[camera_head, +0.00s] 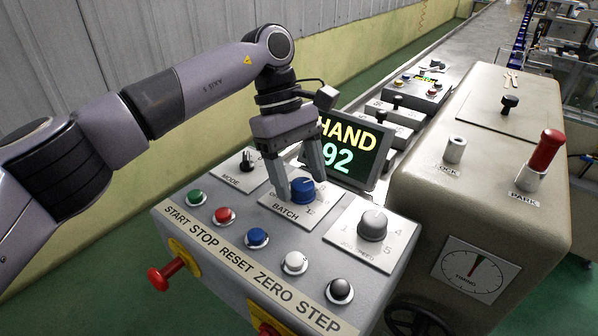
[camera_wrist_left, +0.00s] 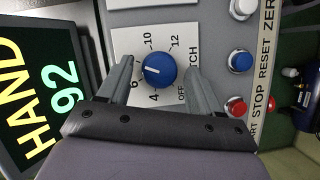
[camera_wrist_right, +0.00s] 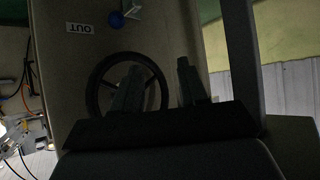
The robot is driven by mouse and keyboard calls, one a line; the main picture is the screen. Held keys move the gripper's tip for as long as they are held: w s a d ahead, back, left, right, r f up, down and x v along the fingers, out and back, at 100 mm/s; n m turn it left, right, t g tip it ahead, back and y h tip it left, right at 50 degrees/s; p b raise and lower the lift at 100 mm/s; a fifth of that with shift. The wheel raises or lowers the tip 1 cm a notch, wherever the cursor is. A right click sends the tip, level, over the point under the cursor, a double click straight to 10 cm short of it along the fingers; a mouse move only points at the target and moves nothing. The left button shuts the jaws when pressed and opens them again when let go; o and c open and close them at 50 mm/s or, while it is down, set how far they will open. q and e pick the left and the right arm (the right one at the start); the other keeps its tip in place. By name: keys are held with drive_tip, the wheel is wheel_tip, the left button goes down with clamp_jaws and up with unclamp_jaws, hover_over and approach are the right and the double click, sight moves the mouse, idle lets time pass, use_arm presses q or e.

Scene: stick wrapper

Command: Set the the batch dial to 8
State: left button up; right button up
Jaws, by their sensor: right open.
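The blue batch dial (camera_head: 303,190) sits on a white plate on the sloped control panel. It also shows in the left wrist view (camera_wrist_left: 160,72), where its white pointer line aims left, between the 6 and the spot hidden behind a finger. The marks 4, 6, 10, 12 and OFF are legible; the 8 is not clearly visible. My left gripper (camera_head: 297,182) is over the dial; in the left wrist view its fingers (camera_wrist_left: 160,68) stand either side of it, open, with gaps. My right gripper (camera_wrist_right: 158,75) is open and empty in front of a dark handwheel (camera_wrist_right: 92,90).
Several push buttons, including red (camera_head: 223,215), line the panel front. The screen (camera_head: 350,150) reading HAND 92 stands close behind the left gripper. A red-handled lever (camera_head: 546,150) is at right.

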use_arm(q)
drive_tip(key=v, duration=0.7)
idle(0.6)
